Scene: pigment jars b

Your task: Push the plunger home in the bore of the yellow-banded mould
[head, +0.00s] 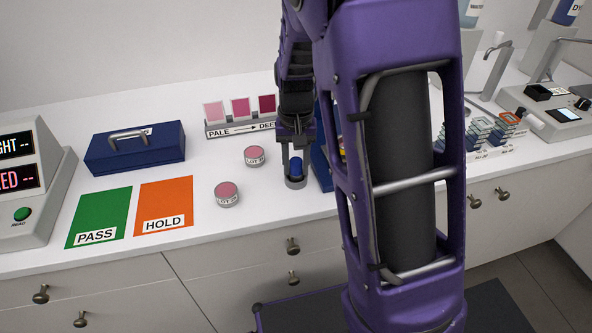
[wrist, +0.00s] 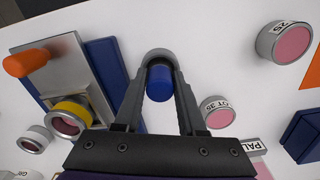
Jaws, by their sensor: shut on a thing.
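My gripper (wrist: 160,70) is shut on a blue cylinder (wrist: 159,84). In the head view my gripper (head: 296,160) points down and the blue cylinder (head: 296,168) sits over a round grey base (head: 296,184) near the counter's front. I cannot tell whether that base is part of it. The yellow-banded mould (wrist: 69,107) shows at left in the wrist view, apart from my gripper, with a dull pink round opening. An orange cylinder (wrist: 27,62) lies beyond it, over a metal plate (wrist: 66,60). My arm mostly hides this group in the head view.
A blue stand (wrist: 103,55) is left of my gripper. Pink jars (head: 254,156) (head: 227,193) stand to its left in the head view.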

